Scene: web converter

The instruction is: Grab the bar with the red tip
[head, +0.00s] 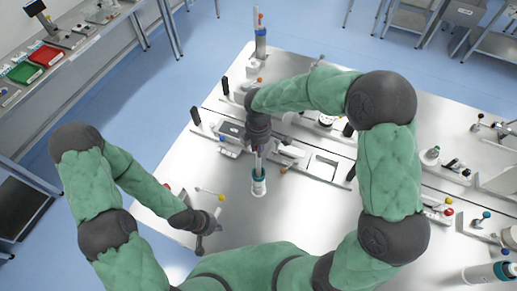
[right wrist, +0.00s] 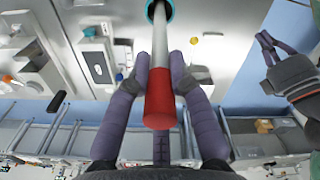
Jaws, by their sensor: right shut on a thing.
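The bar with the red tip (right wrist: 159,45) stands in the middle of the right wrist view. It is a grey rod with a red end (right wrist: 160,104). Its other end sits in a white holder with a teal ring (head: 259,185) on the table. My right gripper (right wrist: 160,78) is shut on the bar, with purple fingers on both sides just by the red end. In the head view this gripper (head: 258,145) is above the holder and hides the red end. My left gripper (head: 203,240) is low over the table's near left edge, away from the bar; its opening is unclear.
A metal worktable (head: 305,215) carries rails and small fixtures behind the holder. A yellow-tipped rod (head: 212,194) lies left of it. A tall orange-tipped holder (head: 260,40) stands at the back. The table right of the teal-ringed holder is fairly clear.

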